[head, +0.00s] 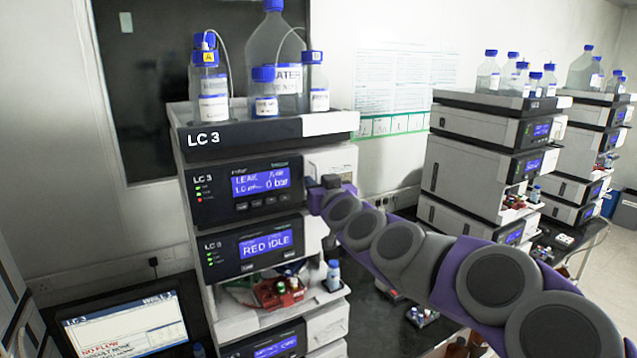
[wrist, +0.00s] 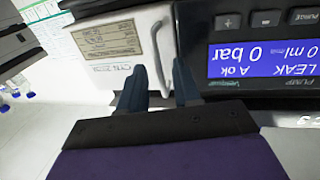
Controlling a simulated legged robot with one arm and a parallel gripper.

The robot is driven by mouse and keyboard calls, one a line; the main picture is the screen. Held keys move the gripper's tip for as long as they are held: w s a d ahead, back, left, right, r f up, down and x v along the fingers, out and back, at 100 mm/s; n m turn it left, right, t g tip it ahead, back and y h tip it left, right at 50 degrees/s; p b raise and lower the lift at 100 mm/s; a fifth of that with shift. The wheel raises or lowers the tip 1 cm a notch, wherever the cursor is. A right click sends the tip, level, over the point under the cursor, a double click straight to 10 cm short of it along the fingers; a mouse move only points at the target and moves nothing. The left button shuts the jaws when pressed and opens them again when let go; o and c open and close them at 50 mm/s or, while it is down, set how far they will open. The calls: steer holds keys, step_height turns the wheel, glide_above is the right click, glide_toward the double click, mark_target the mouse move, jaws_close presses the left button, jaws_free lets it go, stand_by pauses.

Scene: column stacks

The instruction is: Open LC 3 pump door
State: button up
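The LC 3 pump (head: 245,190) is the upper module of the nearest stack, with a blue screen reading LEAK and 0 bar. Its pale door panel (head: 332,162) is at the right of the screen and looks shut. In the wrist view, which is upside down, the pump screen (wrist: 262,60) is at right and the pale panel (wrist: 112,50) with a label is at left. A thin metal handle (wrist: 158,62) stands between my gripper's (wrist: 160,85) two parted fingers. The fingers are open around it; I cannot tell whether they touch it. In the head view my gripper (head: 322,190) partly covers the panel.
Bottles (head: 270,70) stand in the LC 3 top tray (head: 250,133). A module reading RED IDLE (head: 262,243) is below the pump. A monitor (head: 125,325) stands at lower left. More stacks (head: 480,160) stand at right, behind my arm.

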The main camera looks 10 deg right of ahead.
steer(key=shift+w, duration=0.2)
steer(key=shift+c, duration=0.4)
jaws_close()
stand_by(1.0)
